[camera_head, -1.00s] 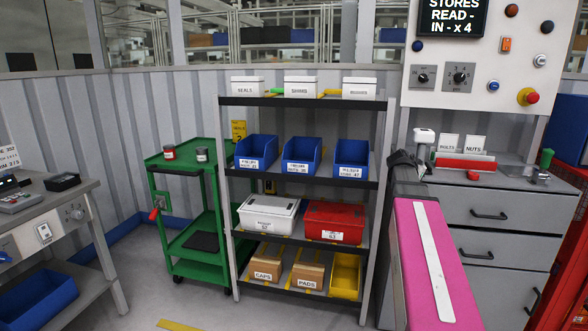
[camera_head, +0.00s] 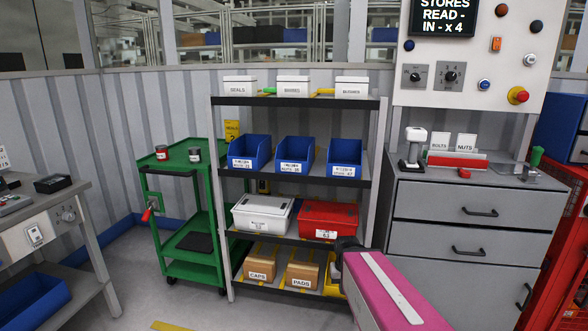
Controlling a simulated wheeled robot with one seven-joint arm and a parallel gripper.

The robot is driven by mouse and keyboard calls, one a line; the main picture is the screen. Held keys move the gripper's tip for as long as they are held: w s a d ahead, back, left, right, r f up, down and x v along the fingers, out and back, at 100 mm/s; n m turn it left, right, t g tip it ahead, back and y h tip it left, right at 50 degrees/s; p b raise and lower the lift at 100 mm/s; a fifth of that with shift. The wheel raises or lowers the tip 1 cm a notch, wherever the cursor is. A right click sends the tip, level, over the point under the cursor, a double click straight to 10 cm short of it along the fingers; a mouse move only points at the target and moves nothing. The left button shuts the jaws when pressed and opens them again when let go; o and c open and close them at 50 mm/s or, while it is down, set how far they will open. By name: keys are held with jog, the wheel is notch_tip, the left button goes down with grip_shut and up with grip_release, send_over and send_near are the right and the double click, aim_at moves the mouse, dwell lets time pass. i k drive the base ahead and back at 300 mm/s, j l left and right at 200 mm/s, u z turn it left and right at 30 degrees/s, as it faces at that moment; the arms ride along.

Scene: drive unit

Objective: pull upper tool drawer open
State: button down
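The grey tool cabinet stands at the right. Its upper drawer (camera_head: 440,204) has a dark bar handle (camera_head: 480,213) and looks shut, its front flush with the cabinet. A lower drawer (camera_head: 425,245) with a similar handle (camera_head: 468,251) sits beneath it and also looks shut. My pink arm link reaches up from the bottom edge and covers part of the cabinet's lower left. The dark end of my arm, my gripper (camera_head: 348,244), shows left of the cabinet, in front of the shelf's lower right, apart from the drawer handle. Its fingers cannot be made out.
A shelf rack (camera_head: 375,186) with blue bins, a white box and a red box (camera_head: 328,217) stands left of the cabinet. A green cart (camera_head: 178,200) is farther left. A scanner (camera_head: 413,146) and a red tray (camera_head: 457,160) sit on the cabinet top.

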aim_at(516, 207)
jog(key=z, duration=1.4)
